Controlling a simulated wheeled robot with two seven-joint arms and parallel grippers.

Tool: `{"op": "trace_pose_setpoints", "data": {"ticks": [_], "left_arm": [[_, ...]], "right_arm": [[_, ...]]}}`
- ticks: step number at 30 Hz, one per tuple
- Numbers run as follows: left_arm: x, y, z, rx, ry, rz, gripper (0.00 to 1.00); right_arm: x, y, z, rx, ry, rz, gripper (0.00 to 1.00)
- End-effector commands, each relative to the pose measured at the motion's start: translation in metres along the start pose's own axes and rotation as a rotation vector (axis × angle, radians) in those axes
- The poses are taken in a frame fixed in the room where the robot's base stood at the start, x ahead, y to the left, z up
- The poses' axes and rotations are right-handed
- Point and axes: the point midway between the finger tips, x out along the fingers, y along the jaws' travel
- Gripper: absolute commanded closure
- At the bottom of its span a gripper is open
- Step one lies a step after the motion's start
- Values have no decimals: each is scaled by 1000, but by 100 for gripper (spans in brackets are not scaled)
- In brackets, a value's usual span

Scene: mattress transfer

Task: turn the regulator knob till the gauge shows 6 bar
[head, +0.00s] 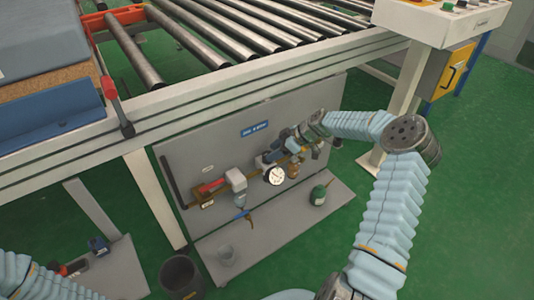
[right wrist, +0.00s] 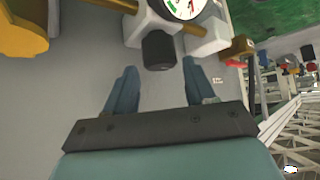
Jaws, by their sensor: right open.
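The pressure gauge (head: 274,176) is a round white dial on the grey panel under the roller table. In the right wrist view the dial (right wrist: 183,7) is cut off by the top edge, with green and red marks and a reading I cannot make out. The black regulator knob (right wrist: 158,50) sticks out below it. My right gripper (head: 280,148) is at the panel, just above the gauge. Its blue fingers (right wrist: 158,76) are open, one to each side of the knob's end, with gaps on both sides. In the head view the gripper hides the knob. My left gripper is out of view.
A red-handled valve (head: 211,186) and a filter unit (head: 236,180) sit left of the gauge. The roller table (head: 240,75) overhangs the panel. A dark bin (head: 182,277) stands at the lower left.

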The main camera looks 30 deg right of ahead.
Motion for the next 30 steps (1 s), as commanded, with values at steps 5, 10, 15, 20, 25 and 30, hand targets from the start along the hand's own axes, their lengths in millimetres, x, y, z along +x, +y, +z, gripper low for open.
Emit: {"op": "trace_pose_setpoints", "data": {"ticks": [5,10,15,20,25,30], "left_arm": [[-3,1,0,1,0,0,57],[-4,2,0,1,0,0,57],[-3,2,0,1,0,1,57],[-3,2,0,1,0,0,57],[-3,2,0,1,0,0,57],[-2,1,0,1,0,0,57]], "right_arm": [[28,0,-1,0,0,0,46],[39,0,0,-1,0,0,46],[40,0,0,-1,-1,1,46],[40,0,0,0,-1,0,56],[40,0,0,0,-1,0,83],[40,0,0,5,-1,6,83]]}}
